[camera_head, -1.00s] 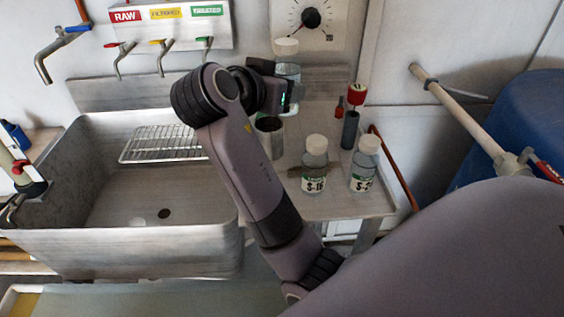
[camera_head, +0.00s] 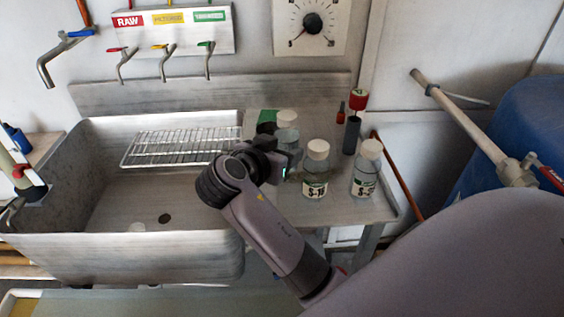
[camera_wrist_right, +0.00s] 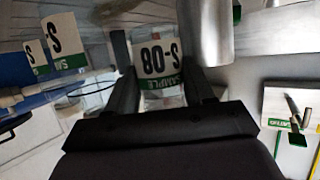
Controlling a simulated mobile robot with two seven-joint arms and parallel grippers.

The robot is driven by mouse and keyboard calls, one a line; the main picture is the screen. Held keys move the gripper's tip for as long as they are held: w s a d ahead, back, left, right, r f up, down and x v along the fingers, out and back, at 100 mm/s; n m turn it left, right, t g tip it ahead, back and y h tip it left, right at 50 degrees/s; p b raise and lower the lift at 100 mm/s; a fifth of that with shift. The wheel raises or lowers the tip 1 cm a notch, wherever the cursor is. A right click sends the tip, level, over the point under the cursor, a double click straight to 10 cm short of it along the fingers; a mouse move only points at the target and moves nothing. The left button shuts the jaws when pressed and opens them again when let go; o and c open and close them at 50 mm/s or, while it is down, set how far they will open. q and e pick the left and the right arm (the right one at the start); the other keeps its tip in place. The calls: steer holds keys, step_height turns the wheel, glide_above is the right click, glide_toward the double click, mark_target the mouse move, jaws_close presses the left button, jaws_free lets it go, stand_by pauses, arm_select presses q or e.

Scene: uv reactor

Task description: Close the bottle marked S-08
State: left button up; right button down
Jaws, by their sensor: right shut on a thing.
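The bottle marked S-08 (camera_wrist_right: 160,60) is between the fingers of my right gripper (camera_wrist_right: 163,88) in the right wrist view, its label readable there. In the head view the clear bottle (camera_head: 287,134) stands upright at the left of the counter, with a white cap (camera_head: 287,117) at its top. I cannot tell whether the cap is tight. My right gripper (camera_head: 284,164) is shut on the bottle low down, and the arm hides its base, so I cannot tell if it touches the counter. My left gripper is not in view.
Bottle S-16 (camera_head: 316,172) and another capped bottle (camera_head: 366,172) stand close to the right. A dark grey cylinder (camera_head: 352,134) and red-topped items are behind them. The sink (camera_head: 120,245) with a wire rack (camera_head: 182,147) lies left. A dial (camera_head: 313,24) is on the wall.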

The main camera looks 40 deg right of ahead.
step_height(320, 180, down, 3)
stand_by(0.3)
steer(key=shift+f, duration=0.15)
steer(key=c, duration=0.7)
jaws_free()
